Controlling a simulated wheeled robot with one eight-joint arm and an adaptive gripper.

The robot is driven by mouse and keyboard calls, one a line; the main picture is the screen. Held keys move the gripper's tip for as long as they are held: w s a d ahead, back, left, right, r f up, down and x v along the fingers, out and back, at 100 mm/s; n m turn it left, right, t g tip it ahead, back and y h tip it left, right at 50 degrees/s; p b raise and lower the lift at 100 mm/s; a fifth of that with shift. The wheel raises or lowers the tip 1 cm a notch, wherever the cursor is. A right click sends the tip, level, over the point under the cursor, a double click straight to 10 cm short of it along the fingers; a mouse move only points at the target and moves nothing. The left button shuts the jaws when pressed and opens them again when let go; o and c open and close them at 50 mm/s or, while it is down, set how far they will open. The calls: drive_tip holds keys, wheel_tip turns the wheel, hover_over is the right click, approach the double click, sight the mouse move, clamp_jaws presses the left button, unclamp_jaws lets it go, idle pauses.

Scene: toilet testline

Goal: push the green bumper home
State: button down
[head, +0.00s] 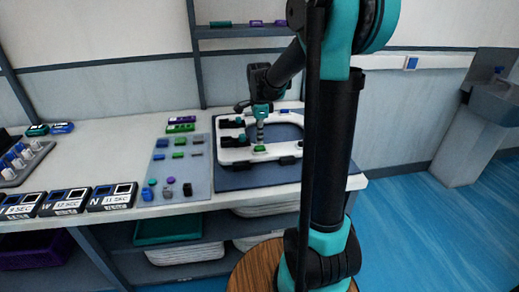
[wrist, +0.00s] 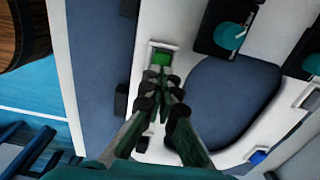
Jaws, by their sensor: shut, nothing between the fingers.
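The green bumper (head: 259,149) sits on the near side of the white toilet seat (head: 232,155). In the wrist view the green bumper (wrist: 161,57) lies in a pale recess of the seat (wrist: 151,22), just beyond my fingertips. My gripper (head: 260,138) points down over the seat, its fingers together and empty. In the wrist view my gripper (wrist: 161,86) covers the near part of the recess. I cannot tell whether the fingertips touch the bumper or how deep it sits.
Two black hinge pieces (head: 232,140) lie at the seat's left. A grey board (head: 197,183) with several small coloured parts lies left of the seat. Labelled black boxes (head: 112,197) stand along the front edge. A blue piece (wrist: 258,157) sits elsewhere on the seat.

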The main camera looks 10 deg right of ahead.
sight(260, 147)
drive_tip(key=shift+f, duration=1)
idle(0.5)
idle(0.4)
wheel_tip(260, 147, up, 8)
idle(0.9)
